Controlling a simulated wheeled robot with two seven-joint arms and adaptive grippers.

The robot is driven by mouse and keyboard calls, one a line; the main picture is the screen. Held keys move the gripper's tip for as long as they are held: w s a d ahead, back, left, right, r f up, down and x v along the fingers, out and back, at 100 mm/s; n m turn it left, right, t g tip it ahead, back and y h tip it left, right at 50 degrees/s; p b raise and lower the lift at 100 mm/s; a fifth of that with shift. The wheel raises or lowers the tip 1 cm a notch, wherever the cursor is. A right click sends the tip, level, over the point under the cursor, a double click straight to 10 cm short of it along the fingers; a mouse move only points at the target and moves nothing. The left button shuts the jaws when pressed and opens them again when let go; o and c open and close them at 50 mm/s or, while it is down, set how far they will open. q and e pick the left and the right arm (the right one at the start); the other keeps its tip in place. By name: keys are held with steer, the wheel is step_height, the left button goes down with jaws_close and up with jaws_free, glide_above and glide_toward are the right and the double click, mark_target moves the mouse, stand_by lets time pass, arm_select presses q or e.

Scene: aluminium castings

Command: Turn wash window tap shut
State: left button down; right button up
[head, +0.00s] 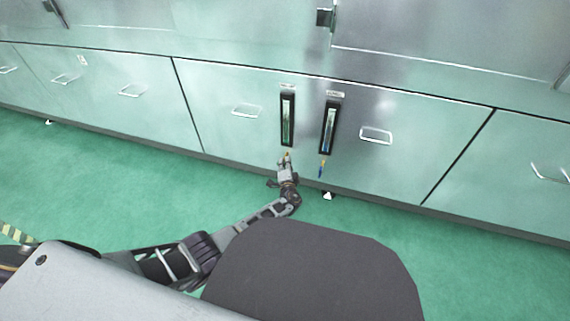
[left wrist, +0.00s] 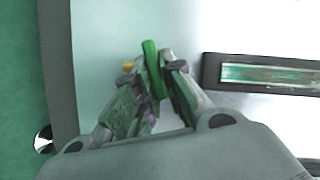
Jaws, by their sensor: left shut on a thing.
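A tap with a green handle (left wrist: 151,68) shows in the left wrist view, with a small brass-yellow part (left wrist: 128,66) beside it. My left gripper (head: 286,158) is shut on the green handle, just below the left gauge window (head: 288,120) in the head view. Its two fingers (left wrist: 158,72) lie on either side of the handle. In the head view the gripper hides most of this tap. A second tap with a blue handle (head: 321,170) hangs below the right gauge window (head: 328,130), apart from the gripper. My right gripper is not in view.
Pale metal cabinet fronts (head: 235,140) with wire pull handles (head: 376,135) run across the view. Small labels (head: 334,95) above the gauges are too small to read. The green floor (head: 120,190) in front is clear. Hatched yellow-black marking (head: 15,233) shows at lower left.

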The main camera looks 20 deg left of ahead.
arm_select(q)
steer(key=shift+f+m+t+y, duration=0.2)
steer(key=shift+m+t+y, duration=0.25)
steer(key=shift+m, duration=1.05)
steer(key=c, duration=1.5)
jaws_free()
steer(key=shift+d, duration=0.1)
steer(key=shift+s, duration=0.25)
steer(key=shift+f+v, duration=0.1)
steer(key=shift+v, duration=2.8)
steer(key=shift+f+v, duration=0.15)
steer(key=shift+v, duration=2.75)
